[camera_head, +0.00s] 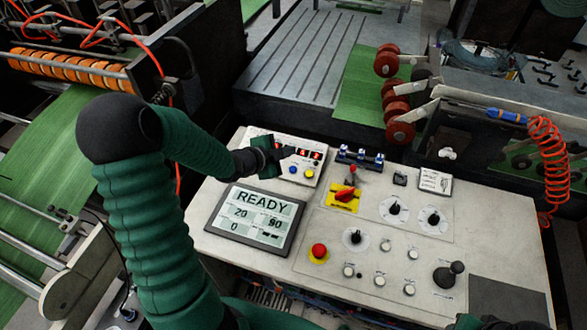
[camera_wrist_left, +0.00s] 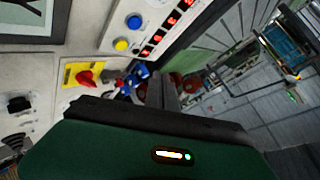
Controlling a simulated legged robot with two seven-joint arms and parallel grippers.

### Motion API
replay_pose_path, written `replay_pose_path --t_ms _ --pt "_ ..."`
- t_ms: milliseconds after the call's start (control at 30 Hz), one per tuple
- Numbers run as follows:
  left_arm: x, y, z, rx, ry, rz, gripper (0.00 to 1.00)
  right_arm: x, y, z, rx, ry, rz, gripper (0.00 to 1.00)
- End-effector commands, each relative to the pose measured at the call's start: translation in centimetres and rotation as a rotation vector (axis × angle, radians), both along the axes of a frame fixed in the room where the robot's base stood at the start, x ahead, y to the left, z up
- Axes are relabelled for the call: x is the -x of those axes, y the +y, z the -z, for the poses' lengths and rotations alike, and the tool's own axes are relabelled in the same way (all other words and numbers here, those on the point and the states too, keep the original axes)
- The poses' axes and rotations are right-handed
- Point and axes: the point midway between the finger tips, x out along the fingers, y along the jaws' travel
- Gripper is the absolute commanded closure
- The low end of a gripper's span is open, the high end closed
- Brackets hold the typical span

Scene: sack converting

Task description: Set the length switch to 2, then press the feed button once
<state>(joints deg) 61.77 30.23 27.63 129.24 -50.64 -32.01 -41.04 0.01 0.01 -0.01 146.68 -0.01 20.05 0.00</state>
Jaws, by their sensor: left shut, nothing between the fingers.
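The control panel (camera_head: 235,262) carries several black rotary knobs: one at the front (camera_head: 355,238), one behind it (camera_head: 394,208) and one to the right (camera_head: 433,218). Several small pale push buttons (camera_head: 380,280) sit in front of them. Labels are too small to read, so I cannot tell which is the length switch or the feed button. My left gripper (camera_head: 287,152) is shut and empty, over the box with red digits (camera_head: 310,155), apart from the knobs. In the left wrist view its dark fingers (camera_wrist_left: 163,92) point past that box.
A screen (camera_head: 256,215) reads READY, 20, 90 and 0. A red mushroom button (camera_head: 319,251), a red switch on a yellow plate (camera_head: 344,196) and a black joystick (camera_head: 448,274) stand up from the panel. Blue and yellow buttons (camera_wrist_left: 127,32) show in the left wrist view. Red rollers (camera_head: 398,110) lie behind.

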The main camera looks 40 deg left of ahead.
Motion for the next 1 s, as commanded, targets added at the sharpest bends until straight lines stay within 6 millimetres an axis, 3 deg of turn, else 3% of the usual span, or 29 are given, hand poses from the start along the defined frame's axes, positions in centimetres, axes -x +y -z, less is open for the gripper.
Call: replay_pose_path --t_ms 167,600,767,1000 --pt "-0.2 0.1 1.3 0.0 0.001 -0.001 1.0 0.0 0.0 1.3 0.0 0.0 0.0 0.64" --pt "-1.5 0.5 7.4 0.0 0.0 -0.002 1.0 0.0 0.0 7.2 0.0 0.0 0.0 0.64" --pt "-1.8 0.6 8.5 0.0 0.0 -0.002 1.0 0.0 0.0 8.1 0.0 0.0 0.0 0.64" --pt "-1.9 0.7 8.5 0.001 0.0 -0.003 1.0 0.0 0.0 8.0 0.0 0.0 0.0 0.64"
